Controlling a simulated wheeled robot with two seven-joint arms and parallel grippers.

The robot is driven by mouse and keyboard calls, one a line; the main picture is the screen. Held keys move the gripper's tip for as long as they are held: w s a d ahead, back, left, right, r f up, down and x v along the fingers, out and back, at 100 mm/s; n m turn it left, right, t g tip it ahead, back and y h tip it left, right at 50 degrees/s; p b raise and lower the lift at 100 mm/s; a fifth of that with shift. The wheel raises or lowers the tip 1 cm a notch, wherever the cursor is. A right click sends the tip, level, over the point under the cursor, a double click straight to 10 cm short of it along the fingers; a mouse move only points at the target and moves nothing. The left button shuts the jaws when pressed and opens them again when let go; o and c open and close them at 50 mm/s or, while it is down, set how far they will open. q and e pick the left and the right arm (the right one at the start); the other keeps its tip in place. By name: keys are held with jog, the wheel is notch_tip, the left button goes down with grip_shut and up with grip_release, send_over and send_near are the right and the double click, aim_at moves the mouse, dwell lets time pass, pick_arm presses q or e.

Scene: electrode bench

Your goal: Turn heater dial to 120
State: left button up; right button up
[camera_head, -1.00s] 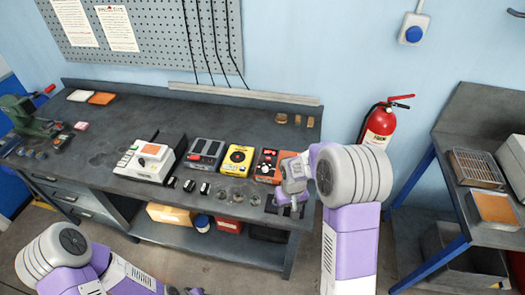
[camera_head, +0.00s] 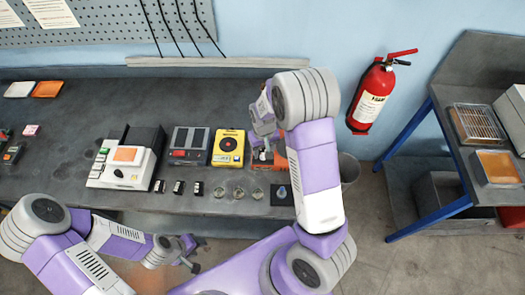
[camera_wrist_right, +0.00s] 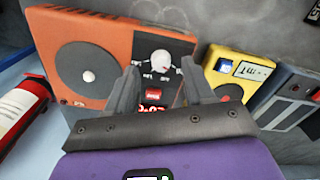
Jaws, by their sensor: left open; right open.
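The orange heater (camera_wrist_right: 85,45) fills the upper left of the right wrist view, with a round dark plate and a black panel. Its pale dial (camera_wrist_right: 160,62) sits on that panel, above a red switch and a small red display whose digits I cannot read surely. My right gripper (camera_wrist_right: 159,70) is open, its fingers pointing at the panel on either side of the dial's lower area; contact cannot be told. In the head view the heater (camera_head: 266,161) is mostly hidden under my right gripper (camera_head: 263,146). My left gripper (camera_head: 190,258) is open and empty in front of the bench.
A yellow device (camera_head: 228,148) and a grey device (camera_head: 188,146) stand left of the heater. A white device (camera_head: 122,176) with an orange top is further left. Small vials and black pieces line the front edge. A fire extinguisher (camera_head: 372,96) hangs on the right wall.

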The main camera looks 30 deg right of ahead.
aim_at(263, 156)
jog(key=shift+w+f, duration=0.25)
jog(key=shift+f, duration=0.9)
jog(key=shift+s+f, duration=0.1)
jog(key=shift+f, duration=0.1)
grip_shut()
